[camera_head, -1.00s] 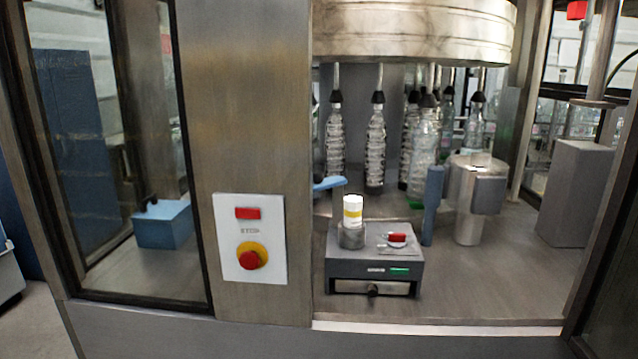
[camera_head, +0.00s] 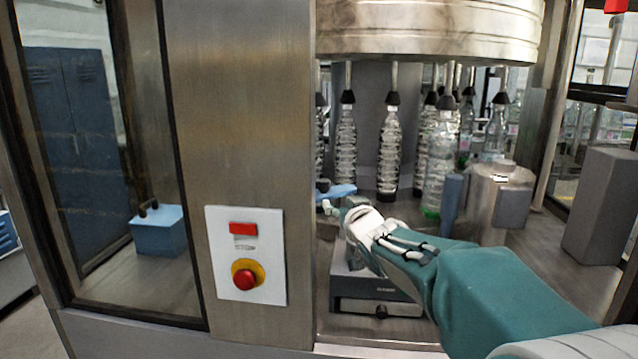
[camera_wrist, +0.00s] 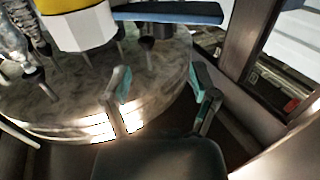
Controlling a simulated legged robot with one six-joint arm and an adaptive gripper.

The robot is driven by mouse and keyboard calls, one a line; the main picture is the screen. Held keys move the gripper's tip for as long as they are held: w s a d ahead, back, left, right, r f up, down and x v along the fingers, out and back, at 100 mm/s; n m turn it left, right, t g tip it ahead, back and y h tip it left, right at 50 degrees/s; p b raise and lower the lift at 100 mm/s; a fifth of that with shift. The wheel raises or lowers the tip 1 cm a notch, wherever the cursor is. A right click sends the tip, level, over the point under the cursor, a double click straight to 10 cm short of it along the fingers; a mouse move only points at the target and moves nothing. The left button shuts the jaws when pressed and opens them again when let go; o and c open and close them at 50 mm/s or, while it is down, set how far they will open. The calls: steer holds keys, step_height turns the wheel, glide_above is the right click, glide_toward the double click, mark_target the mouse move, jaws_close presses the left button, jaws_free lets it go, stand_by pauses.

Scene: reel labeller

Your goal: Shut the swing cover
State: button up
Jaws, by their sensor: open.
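A blue flat bar (camera_head: 340,191) sticks out beside the steel post at the opening; it looks like the swing cover, but I cannot be sure. In the wrist view the blue bar (camera_wrist: 175,14) crosses the top. My gripper (camera_head: 332,206) is in front of and just below the bar in the head view. In the wrist view my gripper (camera_wrist: 160,85) has its two fingers spread with nothing between them, apart from the bar. A white and yellow cylinder (camera_wrist: 80,25) shows close by at the wrist view's upper left; my arm hides it in the head view.
A grey box (camera_head: 375,307) stands under my arm, partly hidden. Several bottles (camera_head: 390,155) hang from the round steel carousel (camera_head: 430,30) behind. A blue post (camera_head: 451,204) and a steel cylinder (camera_head: 490,215) stand to the right. A panel with a red button (camera_head: 244,279) is on the steel post.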

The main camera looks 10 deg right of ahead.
mark_target(326, 187)
steer(key=shift+y, duration=0.4)
steer(key=w, duration=0.3)
steer(key=w+a, duration=0.1)
steer(key=w, duration=0.7)
steer(key=shift+w+a+r, duration=0.1)
steer(key=shift+w+a, duration=0.1)
steer(key=shift+a, duration=0.15)
jaws_close()
